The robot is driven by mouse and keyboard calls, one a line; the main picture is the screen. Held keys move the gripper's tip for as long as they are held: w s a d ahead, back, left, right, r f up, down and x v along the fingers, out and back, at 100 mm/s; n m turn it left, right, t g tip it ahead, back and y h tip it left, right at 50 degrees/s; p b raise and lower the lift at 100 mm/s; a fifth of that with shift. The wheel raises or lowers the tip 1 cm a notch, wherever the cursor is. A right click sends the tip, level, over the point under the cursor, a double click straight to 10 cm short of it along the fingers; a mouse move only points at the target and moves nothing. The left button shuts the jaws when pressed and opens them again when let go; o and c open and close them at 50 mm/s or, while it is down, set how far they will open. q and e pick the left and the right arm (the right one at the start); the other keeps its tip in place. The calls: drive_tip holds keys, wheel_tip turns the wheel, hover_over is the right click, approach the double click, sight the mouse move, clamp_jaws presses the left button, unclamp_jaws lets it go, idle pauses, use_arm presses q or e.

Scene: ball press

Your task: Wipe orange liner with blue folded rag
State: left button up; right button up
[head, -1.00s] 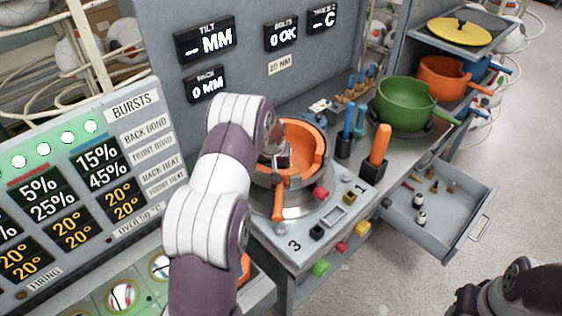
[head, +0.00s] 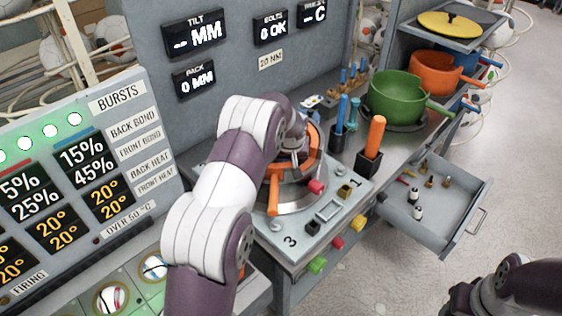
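The orange liner (head: 314,165) sits in a round metal press on the grey bench, with its handle (head: 274,197) pointing to the front. My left arm reaches over it from the left and covers its left and back part. My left gripper (head: 291,148) points down into the liner's opening. Its fingertips are too small and too covered to tell whether they are open or shut. I see no blue folded rag; whether it is under the gripper is hidden. My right arm shows at the bottom right corner, and its fingertips are not visible.
A green pot (head: 396,98) and an orange pot (head: 440,72) stand at the right. An orange-handled tool (head: 375,135) stands upright in a dark holder beside the press. An open drawer (head: 452,217) juts out at the right. A readout panel (head: 85,180) fills the left.

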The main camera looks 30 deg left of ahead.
use_arm(q)
drive_tip(key=shift+w+d+r+p, duration=0.1)
drive_tip(key=shift+r+p, duration=1.8)
drive_tip(key=shift+r, duration=1.15)
wheel_tip(320, 180, up, 3)
drive_tip(key=shift+p, duration=0.9)
